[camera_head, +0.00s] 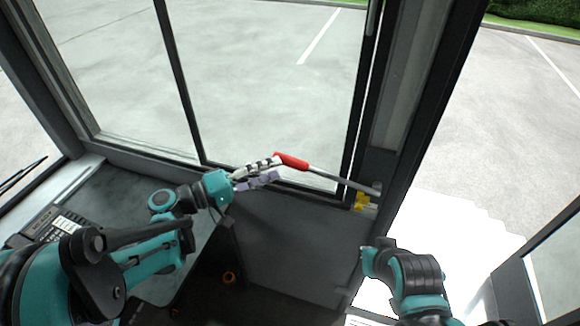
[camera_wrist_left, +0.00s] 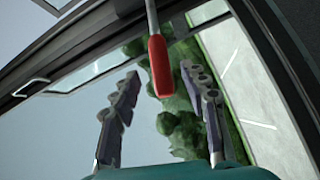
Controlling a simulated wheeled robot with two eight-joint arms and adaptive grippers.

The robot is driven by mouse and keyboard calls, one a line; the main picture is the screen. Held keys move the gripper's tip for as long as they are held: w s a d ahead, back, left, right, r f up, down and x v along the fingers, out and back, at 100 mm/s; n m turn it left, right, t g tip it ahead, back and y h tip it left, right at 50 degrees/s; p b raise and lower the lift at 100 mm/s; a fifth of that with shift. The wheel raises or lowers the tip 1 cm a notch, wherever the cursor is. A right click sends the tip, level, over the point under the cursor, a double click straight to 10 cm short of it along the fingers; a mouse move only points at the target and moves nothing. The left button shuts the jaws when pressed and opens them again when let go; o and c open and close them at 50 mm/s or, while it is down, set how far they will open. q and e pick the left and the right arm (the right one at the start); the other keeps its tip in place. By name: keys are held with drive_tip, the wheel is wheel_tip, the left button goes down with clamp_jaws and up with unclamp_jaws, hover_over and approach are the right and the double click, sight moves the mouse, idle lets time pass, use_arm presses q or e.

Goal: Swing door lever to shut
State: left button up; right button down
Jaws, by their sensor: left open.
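The door lever is a thin grey rod (camera_head: 340,179) with a red grip (camera_head: 291,161). It runs from a pivot by the dark door post, beside a yellow part (camera_head: 364,202), leftward toward my left gripper (camera_head: 262,172). My left gripper is open, with its fingers at the free end of the red grip. In the left wrist view the red grip (camera_wrist_left: 158,66) appears between the two spread fingers, with a gap on each side. Contact cannot be told. My right arm shows at lower right in the head view, but its gripper cannot be made out.
A large windscreen (camera_head: 270,80) lies behind the lever. A keypad (camera_head: 55,225) is at left. The doorway on the right opens onto bright ground (camera_head: 450,220), with a dark-framed panel (camera_head: 550,265) at the far right.

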sight(286, 165)
use_arm(q)
drive_tip(key=b+x, duration=0.1)
drive_tip(key=x, duration=0.5)
drive_tip(key=shift+w+d, duration=0.15)
drive_tip(key=shift+d, duration=0.25)
clamp_jaws()
